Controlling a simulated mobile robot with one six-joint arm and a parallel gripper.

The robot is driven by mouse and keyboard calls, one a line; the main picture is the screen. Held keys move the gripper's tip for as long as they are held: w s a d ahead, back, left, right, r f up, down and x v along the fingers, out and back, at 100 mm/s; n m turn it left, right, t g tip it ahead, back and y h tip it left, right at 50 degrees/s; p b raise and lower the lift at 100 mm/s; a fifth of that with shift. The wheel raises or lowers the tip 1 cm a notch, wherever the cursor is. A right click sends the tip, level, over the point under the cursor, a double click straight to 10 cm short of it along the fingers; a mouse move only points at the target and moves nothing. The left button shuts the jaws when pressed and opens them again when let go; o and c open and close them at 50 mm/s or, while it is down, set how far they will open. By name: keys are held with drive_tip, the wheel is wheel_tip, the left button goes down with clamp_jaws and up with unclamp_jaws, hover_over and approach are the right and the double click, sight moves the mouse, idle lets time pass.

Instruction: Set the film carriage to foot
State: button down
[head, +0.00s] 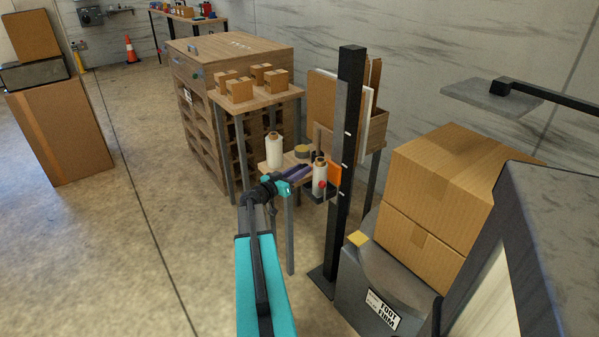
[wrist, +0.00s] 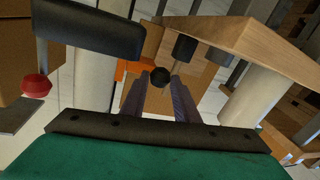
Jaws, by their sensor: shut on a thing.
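The film carriage (head: 318,194) is a dark bracket on a black upright mast (head: 346,150), low beside the small wooden table. It carries a white film roll (head: 319,175), with a red knob (head: 323,185) and an orange plate (head: 334,173) near it. My gripper (head: 307,170) reaches in from the left with purple fingers. In the wrist view its fingers (wrist: 160,88) close on a round black knob (wrist: 160,76) in front of the orange part. The red knob also shows at the left there (wrist: 36,86). The knob's attachment is partly hidden.
A small wooden table (head: 265,158) with another white roll (head: 274,150) stands behind my gripper. A taller table (head: 262,97) holds small boxes. Large cartons (head: 440,190) sit on a grey machine with a label (head: 383,310) at right.

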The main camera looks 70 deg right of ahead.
drive_tip(key=shift+f+b, duration=2.25)
drive_tip(key=shift+b, duration=0.15)
drive_tip(key=c, duration=1.4)
unclamp_jaws()
drive_tip(key=shift+r, duration=0.1)
drive_tip(key=shift+a, duration=0.1)
drive_tip(key=v, duration=1.3)
drive_tip(key=shift+w+a, duration=0.15)
drive_tip(key=shift+a, duration=0.2)
